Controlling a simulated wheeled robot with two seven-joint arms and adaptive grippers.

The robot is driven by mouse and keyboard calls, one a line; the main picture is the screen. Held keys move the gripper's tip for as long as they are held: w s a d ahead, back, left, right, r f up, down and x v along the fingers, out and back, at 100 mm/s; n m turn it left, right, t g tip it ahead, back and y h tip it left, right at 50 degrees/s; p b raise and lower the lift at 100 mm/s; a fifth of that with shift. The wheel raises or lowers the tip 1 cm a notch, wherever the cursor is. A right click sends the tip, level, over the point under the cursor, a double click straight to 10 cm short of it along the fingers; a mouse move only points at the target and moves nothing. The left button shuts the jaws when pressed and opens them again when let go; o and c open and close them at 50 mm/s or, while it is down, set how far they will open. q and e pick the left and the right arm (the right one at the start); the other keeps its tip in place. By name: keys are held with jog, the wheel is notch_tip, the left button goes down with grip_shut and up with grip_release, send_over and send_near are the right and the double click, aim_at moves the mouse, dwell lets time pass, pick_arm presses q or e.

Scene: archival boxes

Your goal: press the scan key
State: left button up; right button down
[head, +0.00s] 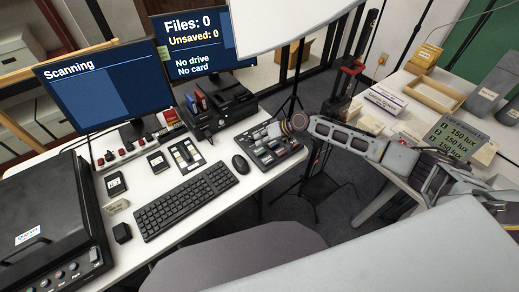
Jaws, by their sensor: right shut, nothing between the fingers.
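A dark key panel (267,152) with several keys lies at the right end of the white desk, right of the mouse. My right arm reaches in from the right, and my right gripper (279,129) is shut and empty at the panel's far edge. It hides part of the panel. I cannot tell whether it touches a key. The key labels are too small to read, so I cannot pick out the scan key. The left monitor (104,88) reads "Scanning". A black scanner (48,215) with several front buttons stands at the left. My left gripper is not in view.
A keyboard (186,199), a mouse (240,164) and small devices crowd the desk (200,222). The second monitor (197,42) reads "Files: 0", "Unsaved: 0", "No drive", "No card". A chair (240,260) stands in front. A side table (390,107) with boxes is at the right.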

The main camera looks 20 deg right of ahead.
aim_at(260, 149)
jog(key=shift+r+p, duration=1.15)
jog(key=shift+r, duration=0.4)
